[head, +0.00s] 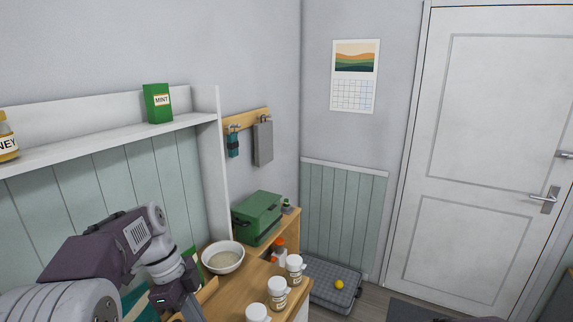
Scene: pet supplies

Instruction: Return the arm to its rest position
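My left arm comes in from the lower left with its dark purple and grey links. The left gripper (188,304) is low in the picture, left of the white bowl, over the left part of the wooden counter. Its fingertips are partly cut off or hidden, so I cannot tell whether it is open, shut or holding anything. My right gripper is not in view.
A white bowl (222,268) with pale contents and several white jars, one here (277,293), stand on the wooden counter (240,290) near the gripper. A green box (257,217) stands behind. A white shelf (100,145) runs above the arm. Floor lies right, before the white door (470,150).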

